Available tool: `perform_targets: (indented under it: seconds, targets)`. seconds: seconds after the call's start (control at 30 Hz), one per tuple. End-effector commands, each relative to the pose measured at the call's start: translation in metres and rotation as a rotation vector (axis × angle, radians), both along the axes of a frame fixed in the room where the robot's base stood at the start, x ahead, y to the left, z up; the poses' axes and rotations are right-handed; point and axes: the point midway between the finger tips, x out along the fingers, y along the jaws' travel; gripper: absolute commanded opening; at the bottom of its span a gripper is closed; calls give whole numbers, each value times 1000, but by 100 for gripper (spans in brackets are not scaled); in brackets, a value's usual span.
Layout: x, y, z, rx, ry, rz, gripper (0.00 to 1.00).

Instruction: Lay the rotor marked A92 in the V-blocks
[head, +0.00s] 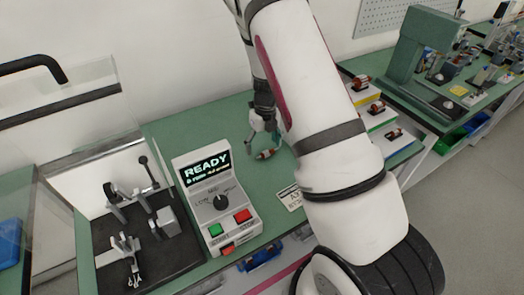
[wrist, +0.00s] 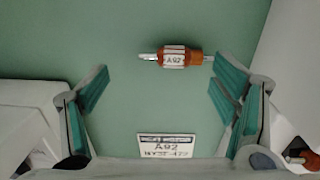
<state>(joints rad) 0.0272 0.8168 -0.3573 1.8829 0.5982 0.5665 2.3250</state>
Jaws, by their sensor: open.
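The rotor marked A92 (wrist: 173,57) lies on the green bench top, orange-red with a white label band and a silver shaft end to the left. It also shows in the head view (head: 266,154). My gripper (head: 263,140) is over the bench near the rotor. In the wrist view my gripper (wrist: 161,85) has its fingers wide apart with nothing between them; the rotor lies ahead of the fingertips, sideways across the gap. The fixture (head: 123,250) on the black plate at left has upright metal supports; I cannot clearly make out its V-blocks.
A card reading A92 (wrist: 167,146) lies on the bench. A tester showing READY (head: 216,200) stands between fixture and rotor. A clear guard (head: 70,130) stands by the fixture. Coloured trays with other rotors (head: 377,107) are at right, partly behind my arm.

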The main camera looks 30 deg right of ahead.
Motion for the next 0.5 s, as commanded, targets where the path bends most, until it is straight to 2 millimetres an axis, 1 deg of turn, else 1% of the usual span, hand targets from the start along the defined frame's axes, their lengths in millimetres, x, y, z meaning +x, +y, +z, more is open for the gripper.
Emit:
perform_targets:
  seconds: [0.03, 0.2, 0.33, 0.5]
  targets:
    - [3, 0, 12, -1, -5, 2, 80]
    - [2, -2, 46, -1, -4, 2, 80]
    - [1, -3, 67, 1, -3, 0, 80]
    - [0, -3, 83, 1, -2, 3, 80]
